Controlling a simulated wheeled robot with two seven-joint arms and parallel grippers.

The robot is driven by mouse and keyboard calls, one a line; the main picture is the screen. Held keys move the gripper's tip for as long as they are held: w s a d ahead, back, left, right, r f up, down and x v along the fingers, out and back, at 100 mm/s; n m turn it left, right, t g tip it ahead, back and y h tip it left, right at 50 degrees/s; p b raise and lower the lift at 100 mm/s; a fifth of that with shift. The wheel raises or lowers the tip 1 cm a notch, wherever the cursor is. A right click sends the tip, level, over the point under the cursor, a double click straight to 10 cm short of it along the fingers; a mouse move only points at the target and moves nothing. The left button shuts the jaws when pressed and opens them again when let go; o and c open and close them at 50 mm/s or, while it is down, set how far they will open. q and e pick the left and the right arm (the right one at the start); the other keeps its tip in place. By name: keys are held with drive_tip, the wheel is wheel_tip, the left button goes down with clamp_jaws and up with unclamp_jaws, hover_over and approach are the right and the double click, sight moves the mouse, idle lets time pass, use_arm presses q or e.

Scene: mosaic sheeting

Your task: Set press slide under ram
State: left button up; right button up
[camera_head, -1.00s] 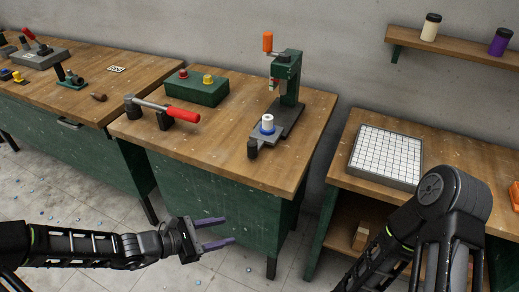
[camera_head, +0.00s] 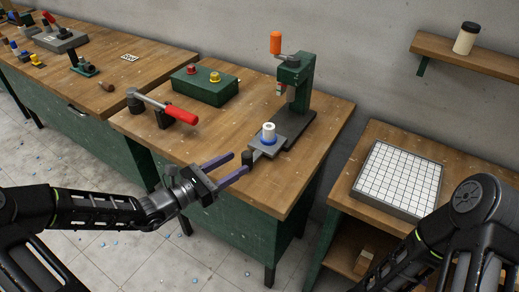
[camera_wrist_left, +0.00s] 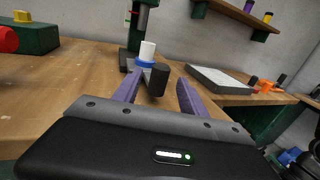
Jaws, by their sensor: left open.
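The green press (camera_head: 309,72) with an orange handle (camera_head: 276,42) stands at the back right of the middle bench. Its slide (camera_head: 263,150) is a grey plate pulled out toward the front, clear of the ram (camera_head: 291,93). A white and blue part (camera_head: 268,133) stands upright on the slide. A dark knob (camera_head: 247,158) is at the slide's front end. My left gripper (camera_head: 240,164) is open at the knob. In the left wrist view, the knob (camera_wrist_left: 158,80) shows between the purple fingers, with no visible grip. My right gripper is out of view.
A red-handled clamp (camera_head: 165,108) and a green box with red and yellow buttons (camera_head: 205,88) stand left on the same bench. A white gridded tray (camera_head: 398,178) lies on the right bench. My right arm is at the lower right.

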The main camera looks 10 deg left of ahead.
sight(255, 159)
use_arm(q)
drive_tip(key=shift+p+x, duration=0.4)
drive_tip(key=shift+x, duration=3.6)
clamp_jaws()
